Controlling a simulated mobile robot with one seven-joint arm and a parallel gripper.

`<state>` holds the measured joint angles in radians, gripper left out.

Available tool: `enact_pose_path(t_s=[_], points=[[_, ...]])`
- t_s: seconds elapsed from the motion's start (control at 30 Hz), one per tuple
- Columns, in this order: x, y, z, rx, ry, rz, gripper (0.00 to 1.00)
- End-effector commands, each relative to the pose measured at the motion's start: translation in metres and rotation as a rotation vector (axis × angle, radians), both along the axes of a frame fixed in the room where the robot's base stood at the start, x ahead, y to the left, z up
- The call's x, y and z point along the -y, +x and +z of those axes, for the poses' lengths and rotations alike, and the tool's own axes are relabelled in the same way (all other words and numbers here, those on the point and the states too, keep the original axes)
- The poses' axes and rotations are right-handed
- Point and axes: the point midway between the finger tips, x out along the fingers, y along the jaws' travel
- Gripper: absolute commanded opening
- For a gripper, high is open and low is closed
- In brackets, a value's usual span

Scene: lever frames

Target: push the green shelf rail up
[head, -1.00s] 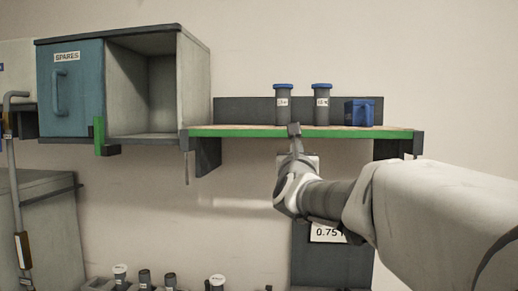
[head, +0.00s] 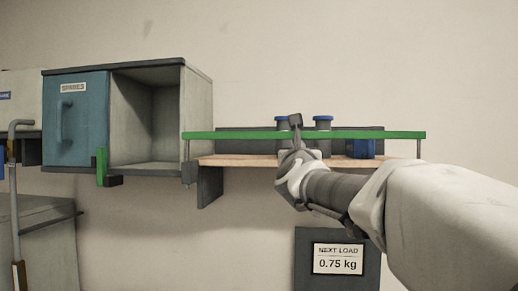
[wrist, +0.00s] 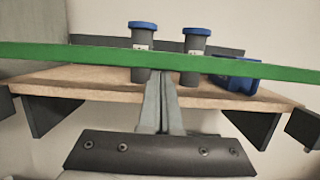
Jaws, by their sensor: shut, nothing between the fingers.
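The green shelf rail (head: 230,135) stands raised on thin posts above the front edge of the wooden shelf (head: 235,160). In the wrist view the rail (wrist: 60,55) crosses the whole picture in front of the jars. My gripper (head: 295,120) is shut and empty at the middle of the rail, its tip overlapping the rail in the head view. In the wrist view my fingers (wrist: 160,80) reach up to the rail's lower edge. I cannot tell whether they touch it.
Two grey jars with blue lids (wrist: 143,50) (wrist: 195,50) and a blue mug (wrist: 235,75) stand on the shelf behind the rail. A cabinet with a blue door (head: 80,115) is at left. A sign (head: 338,258) hangs below. The wall right of the shelf is clear.

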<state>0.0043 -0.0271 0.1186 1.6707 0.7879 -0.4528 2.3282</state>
Motion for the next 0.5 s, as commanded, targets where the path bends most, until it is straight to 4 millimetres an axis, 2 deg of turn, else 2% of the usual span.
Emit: enact_pose_path(t_s=[0.17,0.5], points=[[0.000,0.000,-0.010,0.004,-0.001,-0.001,0.00],[0.001,0.005,-0.047,-0.001,0.000,0.000,0.00]])
